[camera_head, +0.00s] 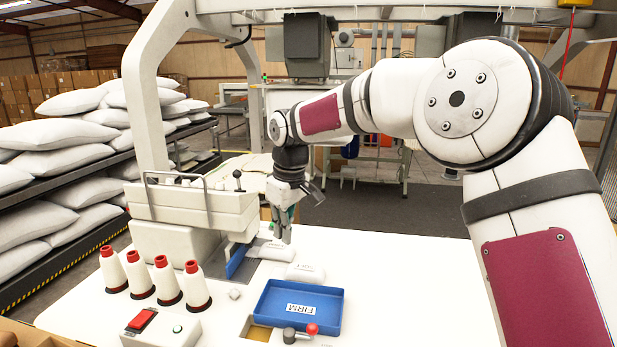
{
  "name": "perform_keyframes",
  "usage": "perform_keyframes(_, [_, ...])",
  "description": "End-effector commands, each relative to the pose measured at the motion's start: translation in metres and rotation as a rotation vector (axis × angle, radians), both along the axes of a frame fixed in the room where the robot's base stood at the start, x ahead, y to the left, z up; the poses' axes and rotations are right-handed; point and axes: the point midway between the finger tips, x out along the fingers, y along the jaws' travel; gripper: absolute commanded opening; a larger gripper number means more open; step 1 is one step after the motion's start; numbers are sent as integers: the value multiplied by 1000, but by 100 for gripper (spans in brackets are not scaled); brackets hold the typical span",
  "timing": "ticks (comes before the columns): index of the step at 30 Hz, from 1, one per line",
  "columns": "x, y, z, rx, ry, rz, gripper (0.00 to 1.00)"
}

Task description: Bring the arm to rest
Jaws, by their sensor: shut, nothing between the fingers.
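My arm reaches in from the right side of the picture, across the white table (400,290). My gripper (284,236) points down beside the sewing machine (190,210). It is shut with nothing visible between its fingers. It hangs close above or in front of a white item (272,252) with dark lettering; I cannot tell whether they touch. A second lettered white block (305,272) lies on the table just nearer to me.
A blue tray labelled FIRM (265,300) lies at the front, with a red-knobbed lever (311,329) by it. White thread cones (139,275) and a red-switch box (160,328) stand left. Pillows (60,160) fill the left rack. The table's right part is clear.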

Motion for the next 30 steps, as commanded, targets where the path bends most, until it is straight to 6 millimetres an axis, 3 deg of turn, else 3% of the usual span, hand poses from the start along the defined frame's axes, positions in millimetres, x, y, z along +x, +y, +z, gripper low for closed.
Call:
perform_keyframes(8, [-27,-30,32,-33,-37,-67,0])
perform_keyframes(14, [-66,-70,65,-63,-79,-165,0])
perform_keyframes(22, [-148,-141,102,-75,-147,-375,0])
perform_keyframes(30, [-240,-201,108,-26,-202,-605,0])
